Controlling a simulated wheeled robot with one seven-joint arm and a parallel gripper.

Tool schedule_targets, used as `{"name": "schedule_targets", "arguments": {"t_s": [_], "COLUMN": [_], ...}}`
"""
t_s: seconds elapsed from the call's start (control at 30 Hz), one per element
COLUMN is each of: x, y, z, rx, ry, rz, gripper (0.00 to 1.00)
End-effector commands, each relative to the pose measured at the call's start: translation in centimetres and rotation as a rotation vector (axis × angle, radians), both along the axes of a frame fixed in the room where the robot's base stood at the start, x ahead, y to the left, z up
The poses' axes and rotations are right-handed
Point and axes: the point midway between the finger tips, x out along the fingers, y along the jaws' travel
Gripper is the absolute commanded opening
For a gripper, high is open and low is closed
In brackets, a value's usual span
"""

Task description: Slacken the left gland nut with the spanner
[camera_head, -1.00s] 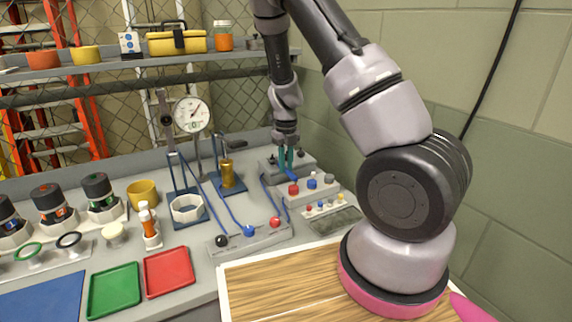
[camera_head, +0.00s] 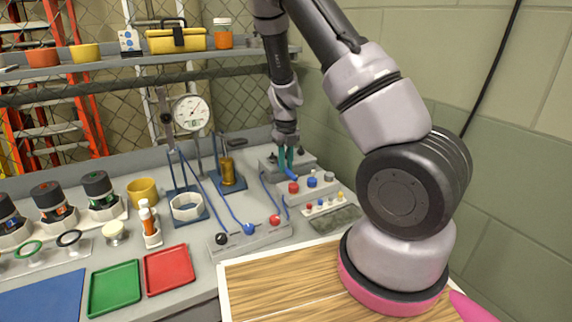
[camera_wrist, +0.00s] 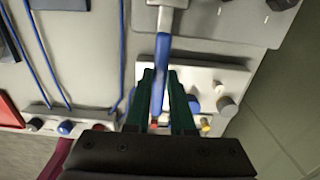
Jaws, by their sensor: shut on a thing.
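My gripper (camera_head: 286,160) is shut on the blue handle of the spanner (camera_head: 291,174), at the back right of the bench. In the wrist view the spanner (camera_wrist: 163,48) runs between the green fingers of my gripper (camera_wrist: 160,75), its pale metal end pointing to the top edge. A grey block (camera_head: 302,160) with small dark fittings lies by the fingers. The spanner's head is hidden behind the fingers in the head view and is cut off in the wrist view. I cannot tell which fitting is the left gland nut, or whether the spanner is seated on it.
A box with red, blue and grey knobs (camera_head: 310,187) stands just in front of the gripper. A dial gauge (camera_head: 191,113) stands further left. A block wall (camera_head: 430,70) bounds the right.

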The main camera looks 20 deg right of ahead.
Motion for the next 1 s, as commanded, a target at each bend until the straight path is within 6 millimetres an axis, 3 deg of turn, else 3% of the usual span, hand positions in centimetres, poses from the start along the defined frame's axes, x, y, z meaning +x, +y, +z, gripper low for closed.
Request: {"name": "schedule_targets", "arguments": {"t_s": [0.47, 1.0], "x": [0.0, 0.3], "y": [-0.1, -1.2], "z": [-0.2, -0.2], "rx": [0.000, 0.000], "ry": [0.000, 0.000], "rz": [0.004, 0.124], "gripper": [0.00, 0.00]}}
